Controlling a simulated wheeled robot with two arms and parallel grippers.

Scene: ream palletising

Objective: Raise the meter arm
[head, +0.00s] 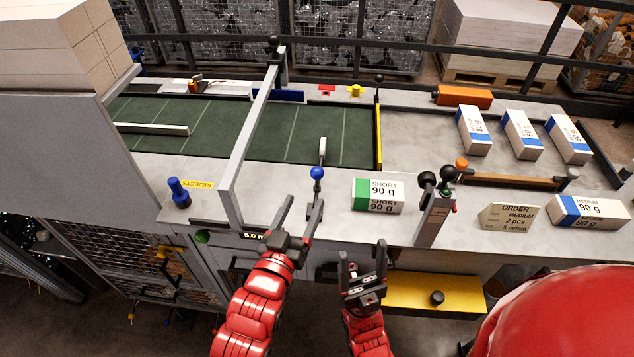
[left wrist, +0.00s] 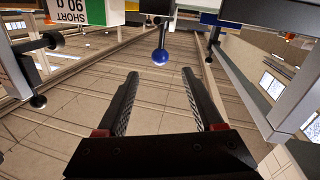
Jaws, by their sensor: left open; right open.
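No part is labelled as the meter arm. A lever with a blue ball knob (head: 317,173) stands at the near edge of the green belt, with a pale upright piece (head: 322,148) just behind it. My left gripper (head: 303,207) is open and empty, just on the near side of the blue knob. In the left wrist view the blue knob (left wrist: 160,57) is ahead of and between the open fingers (left wrist: 165,100), apart from them. My right gripper (head: 362,260) is open and empty, lower down in front of the bench.
A long grey bar (head: 250,125) crosses the belt left of the blue knob. A SHORT 90 g ream (head: 378,196) lies right of it. A post with black knobs (head: 434,212), an ORDER sign (head: 508,217) and a MEDIUM ream (head: 588,212) stand further right. A blue peg (head: 179,192) stands by REJECTS.

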